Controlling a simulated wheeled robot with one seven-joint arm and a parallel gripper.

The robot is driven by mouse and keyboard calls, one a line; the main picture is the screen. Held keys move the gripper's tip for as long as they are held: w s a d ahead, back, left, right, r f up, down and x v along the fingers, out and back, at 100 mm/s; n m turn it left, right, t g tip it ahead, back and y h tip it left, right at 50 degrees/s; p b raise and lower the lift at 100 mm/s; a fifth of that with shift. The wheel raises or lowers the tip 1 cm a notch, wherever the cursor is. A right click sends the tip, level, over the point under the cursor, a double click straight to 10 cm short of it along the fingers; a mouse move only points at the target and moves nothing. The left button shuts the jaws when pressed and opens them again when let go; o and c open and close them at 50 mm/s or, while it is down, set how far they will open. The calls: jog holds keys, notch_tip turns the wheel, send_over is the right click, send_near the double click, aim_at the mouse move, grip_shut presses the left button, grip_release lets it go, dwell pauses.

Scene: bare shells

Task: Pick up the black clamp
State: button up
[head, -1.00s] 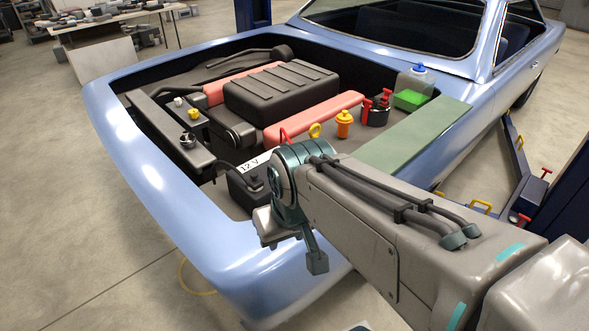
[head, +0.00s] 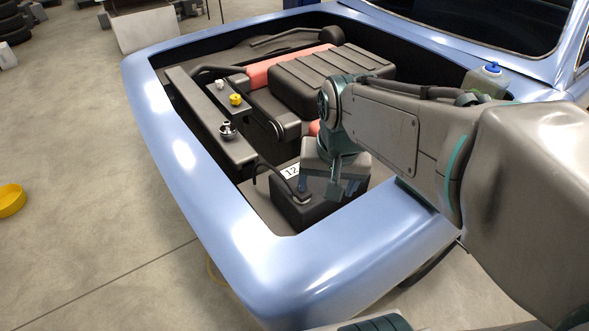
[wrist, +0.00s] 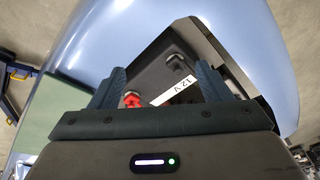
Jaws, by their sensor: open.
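The black battery (head: 290,214) with a white label reading "12" sits in the engine bay near the car's front corner. The black clamp (head: 300,192), with a dark cable, is on its top at the left side. In the wrist view the battery (wrist: 150,78) lies between and beyond my fingers, with the black clamp (wrist: 172,62) towards the far end and a red clamp (wrist: 132,99) near the left finger. My gripper (head: 320,188) is open and empty, above the battery and just right of the black clamp. My gripper also shows in the wrist view (wrist: 161,80). It hides the battery's right part.
The blue car body (head: 185,160) rims the bay. A ribbed black engine cover (head: 320,78) is behind. Open floor lies outside the car.

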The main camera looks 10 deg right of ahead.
jog(key=w+f+m+g, duration=0.1)
jog(key=w+f+m, duration=0.1)
jog(key=w+m, duration=0.5)
jog(key=m+g+b, duration=0.1)
jog(key=m+g, duration=0.1)
jog(key=m, duration=0.1)
send_over(304, 196)
jog(key=w, duration=0.2)
notch_tip(304, 196, down, 5)
jog(key=f, duration=0.8)
jog(key=shift+s+d+p, duration=0.2)
jog(key=shift+d+p, duration=0.1)
jog(key=shift+p, duration=0.05)
jog(key=shift+w+d+f+p, duration=0.15)
jog(key=shift+f+p, duration=0.1)
jog(key=shift+f, duration=0.6)
jog(key=shift+w+a+f+p, duration=0.15)
jog(key=shift+f+p, duration=0.1)
jog(key=shift+f, duration=0.6)
jog(key=shift+w+d+f+p, duration=0.15)
jog(key=shift+f+p, duration=0.1)
jog(key=shift+f, duration=0.6)
jog(key=shift+c, duration=0.3)
jog(key=c, duration=1.1)
